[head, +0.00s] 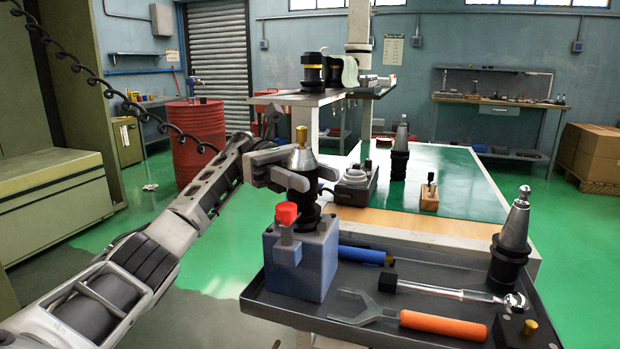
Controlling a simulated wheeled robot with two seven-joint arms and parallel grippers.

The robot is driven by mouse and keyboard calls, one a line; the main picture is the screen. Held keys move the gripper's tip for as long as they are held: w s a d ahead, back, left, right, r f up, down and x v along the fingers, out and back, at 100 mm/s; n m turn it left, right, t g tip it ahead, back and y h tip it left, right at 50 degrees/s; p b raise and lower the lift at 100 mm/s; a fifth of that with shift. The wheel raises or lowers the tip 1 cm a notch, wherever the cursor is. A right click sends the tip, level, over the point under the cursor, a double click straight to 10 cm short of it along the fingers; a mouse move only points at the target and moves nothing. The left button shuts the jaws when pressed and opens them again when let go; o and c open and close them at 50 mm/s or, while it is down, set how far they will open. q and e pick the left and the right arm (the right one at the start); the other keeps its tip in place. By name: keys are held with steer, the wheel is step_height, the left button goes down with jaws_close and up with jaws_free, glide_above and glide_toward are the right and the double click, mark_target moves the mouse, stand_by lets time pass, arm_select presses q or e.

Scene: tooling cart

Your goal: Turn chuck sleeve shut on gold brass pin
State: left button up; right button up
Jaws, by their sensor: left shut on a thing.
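A gold brass pin (301,134) stands upright in the top of a silver cone-shaped chuck sleeve (302,159). The chuck sits upright over a black holder (305,216) on a blue-grey block fixture (300,265) with a red knob (286,212). My left gripper (298,168) reaches in from the left and is shut on the chuck sleeve, its fingers around it just below the pin. The fingers hide part of the sleeve, and I cannot tell how tightly the sleeve closes on the pin. My right gripper is not in view.
The dark tray (385,322) holds an orange-handled fork wrench (440,325), a ratchet (445,291), a blue-handled tool (362,255), a tapered tool holder (512,240) and a black block (513,330) with a gold pin. A green-topped bench (450,180) stands behind.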

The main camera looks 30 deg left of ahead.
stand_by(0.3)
arm_select(q)
steer(key=o, duration=1)
